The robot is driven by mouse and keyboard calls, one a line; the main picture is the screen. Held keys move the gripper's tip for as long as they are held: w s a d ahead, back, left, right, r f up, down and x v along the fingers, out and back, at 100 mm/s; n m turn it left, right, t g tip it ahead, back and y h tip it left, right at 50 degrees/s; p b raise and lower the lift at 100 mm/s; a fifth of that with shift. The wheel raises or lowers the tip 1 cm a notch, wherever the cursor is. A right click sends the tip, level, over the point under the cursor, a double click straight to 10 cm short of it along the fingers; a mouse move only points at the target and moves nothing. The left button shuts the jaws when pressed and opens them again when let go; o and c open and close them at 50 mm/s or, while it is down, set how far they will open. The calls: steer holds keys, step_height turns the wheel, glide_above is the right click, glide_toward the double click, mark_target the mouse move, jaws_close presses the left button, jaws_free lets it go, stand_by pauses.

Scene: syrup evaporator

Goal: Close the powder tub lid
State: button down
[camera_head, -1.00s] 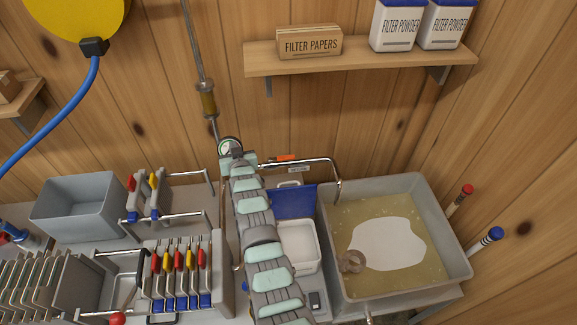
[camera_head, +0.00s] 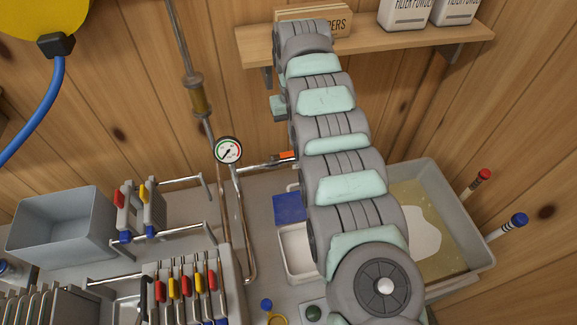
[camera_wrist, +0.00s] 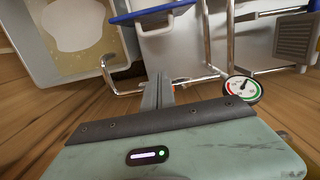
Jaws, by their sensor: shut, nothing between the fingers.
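The powder tub (camera_head: 296,252) is a white open-topped box on the bench, partly hidden by my arm in the head view. Its blue lid (camera_head: 288,208) stands raised at the tub's back edge, so the tub is open. In the wrist view a blue edge (camera_wrist: 160,11), apparently the lid, shows at the top above a pale panel. My gripper (camera_wrist: 159,80) is shut and empty, apart from the lid. In the head view the fingers are hidden behind my arm.
A pipe with a gauge (camera_head: 228,150) runs along the wall close by; the gauge (camera_wrist: 243,88) is near my gripper. A grey basin of liquid (camera_head: 477,262) stands to the right. A shelf (camera_head: 385,46) with boxes is above. A plate rack (camera_head: 233,275) stands left.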

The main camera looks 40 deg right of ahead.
steer(key=s+a+f+p, duration=0.2)
steer(key=s+f+p, duration=0.2)
steer(key=f, duration=0.6)
steer(key=shift+s+f, duration=0.2)
steer(key=shift+s, duration=0.1)
steer(key=shift+a, duration=0.1)
steer(key=shift+r, duration=0.1)
stand_by(0.5)
